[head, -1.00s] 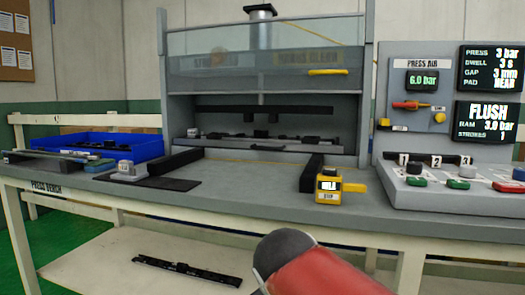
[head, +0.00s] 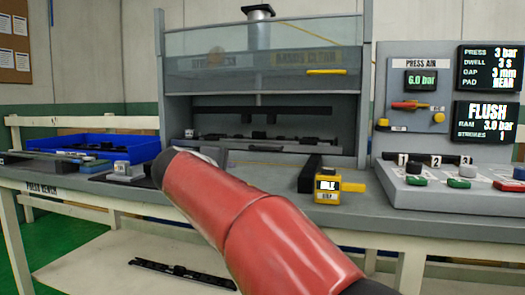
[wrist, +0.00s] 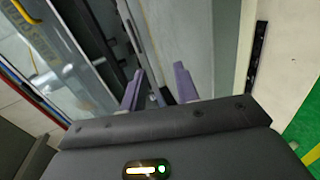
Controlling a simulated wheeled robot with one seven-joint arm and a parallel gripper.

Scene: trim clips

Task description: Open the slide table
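The press (head: 262,70) stands on the bench with its clear guard raised over the opening. Inside it is a grey slide table (head: 255,146) carrying black clip parts, set back in the press. Black rails run forward from it; the right rail (head: 311,172) ends by a yellow unit (head: 327,187) with a small screen and a yellow side tab.
A blue bin (head: 105,145) of dark parts sits at the bench's left. A button panel (head: 452,178) and gauges (head: 420,95) stand at the right. A dark strip (head: 180,273) lies on the lower shelf. The bench front edge is near my arm.

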